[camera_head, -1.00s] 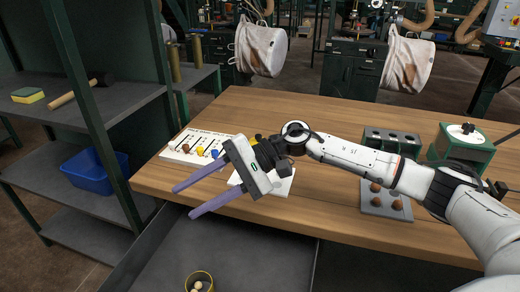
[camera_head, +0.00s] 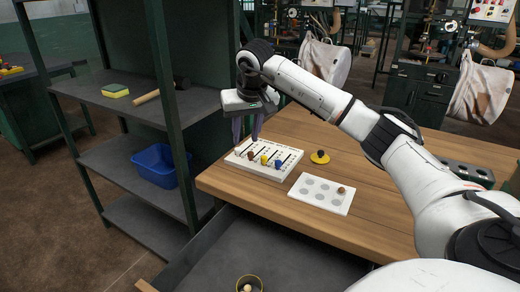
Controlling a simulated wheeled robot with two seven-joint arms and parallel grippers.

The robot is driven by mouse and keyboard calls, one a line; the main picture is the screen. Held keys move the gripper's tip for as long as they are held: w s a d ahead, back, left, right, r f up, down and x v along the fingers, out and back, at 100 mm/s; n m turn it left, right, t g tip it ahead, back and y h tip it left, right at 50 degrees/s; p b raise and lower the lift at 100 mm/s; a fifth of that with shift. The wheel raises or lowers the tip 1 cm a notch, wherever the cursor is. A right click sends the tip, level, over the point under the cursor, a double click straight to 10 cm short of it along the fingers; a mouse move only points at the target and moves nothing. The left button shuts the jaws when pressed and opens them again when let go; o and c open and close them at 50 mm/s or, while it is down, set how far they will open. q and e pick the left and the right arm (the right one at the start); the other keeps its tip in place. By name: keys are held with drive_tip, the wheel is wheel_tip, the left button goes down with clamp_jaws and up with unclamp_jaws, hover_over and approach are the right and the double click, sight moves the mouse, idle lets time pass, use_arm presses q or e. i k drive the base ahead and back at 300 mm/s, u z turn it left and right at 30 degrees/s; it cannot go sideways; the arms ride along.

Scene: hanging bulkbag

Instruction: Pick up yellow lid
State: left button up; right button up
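The yellow lid (camera_head: 320,158) is a small flat disc with a dark knob. It lies on the wooden table, right of the white slotted board and behind the white hole plate. My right gripper (camera_head: 247,137) hangs with its purple fingers pointing down, over the back left end of the white slotted board, left of the lid and apart from it. Its fingers look spread with nothing seen between them. A yellow-rimmed round container (camera_head: 249,277) with pale balls inside sits in the grey drawer at the bottom. My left gripper is not in view.
The white slotted board (camera_head: 250,168) carries several coloured knobs. The white hole plate (camera_head: 318,203) holds one brown ball. A green shelf post (camera_head: 168,110) stands left of the gripper; the shelves hold a sponge (camera_head: 115,91), a hammer (camera_head: 150,95) and a blue bin (camera_head: 155,168).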

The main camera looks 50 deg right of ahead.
sight(320, 158)
drive_tip(key=u, duration=1.05)
drive_tip(key=k, duration=1.05)
drive_tip(key=z, duration=1.1)
drive_tip(key=i, duration=0.5)
drive_tip(key=z, duration=0.05)
